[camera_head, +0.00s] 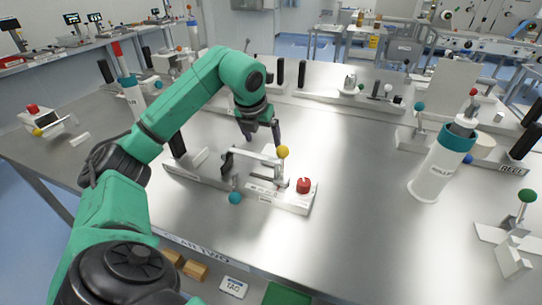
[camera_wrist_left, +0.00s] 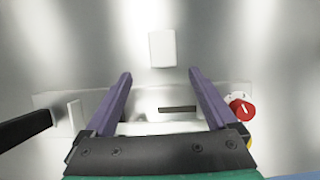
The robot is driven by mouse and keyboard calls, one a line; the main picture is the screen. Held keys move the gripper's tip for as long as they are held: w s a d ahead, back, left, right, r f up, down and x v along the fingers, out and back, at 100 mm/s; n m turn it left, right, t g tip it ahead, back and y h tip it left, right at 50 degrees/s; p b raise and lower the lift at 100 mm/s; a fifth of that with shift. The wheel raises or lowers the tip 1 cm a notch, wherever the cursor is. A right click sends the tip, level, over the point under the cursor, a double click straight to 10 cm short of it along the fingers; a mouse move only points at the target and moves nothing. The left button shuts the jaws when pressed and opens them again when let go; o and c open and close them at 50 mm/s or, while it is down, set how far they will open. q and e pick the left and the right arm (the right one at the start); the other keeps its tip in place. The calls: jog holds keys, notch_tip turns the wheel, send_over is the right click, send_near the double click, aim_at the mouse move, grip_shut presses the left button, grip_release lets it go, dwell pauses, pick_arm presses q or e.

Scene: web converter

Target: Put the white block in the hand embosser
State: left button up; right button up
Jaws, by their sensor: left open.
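My left gripper (camera_head: 261,137) is open and empty, with its two fingers pointing down above the bench device in the middle. This device has a long pale base, a yellow ball, a teal ball and a red knob; it appears to be the hand embosser (camera_head: 292,200). In the left wrist view its pale base (camera_wrist_left: 225,94) and dark slot lie below and between the fingers of the gripper (camera_wrist_left: 158,72). The white block (camera_wrist_left: 162,48) lies apart, beyond the base and just past the fingertips. In the head view I cannot tell the block clearly. My right gripper is not in view.
A white cylinder with a teal band (camera_head: 437,168) stands to the right on the metal table (camera_head: 350,170). A green-knobbed fixture (camera_head: 513,240) is at the right front. Several black-handled devices line the back. The table between the embosser and the cylinder is clear.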

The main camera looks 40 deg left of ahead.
aim_at(269, 152)
pick_arm(q)
jog(key=p+x, duration=0.1)
jog(key=x, duration=0.3)
jog(key=p+x, duration=0.1)
jog(key=x, duration=0.3)
jog(key=shift+w+d+f, duration=0.2)
jog(key=shift+w, duration=0.05)
jog(key=shift+w+a+f, duration=0.1)
jog(key=shift+f, duration=0.05)
grip_shut()
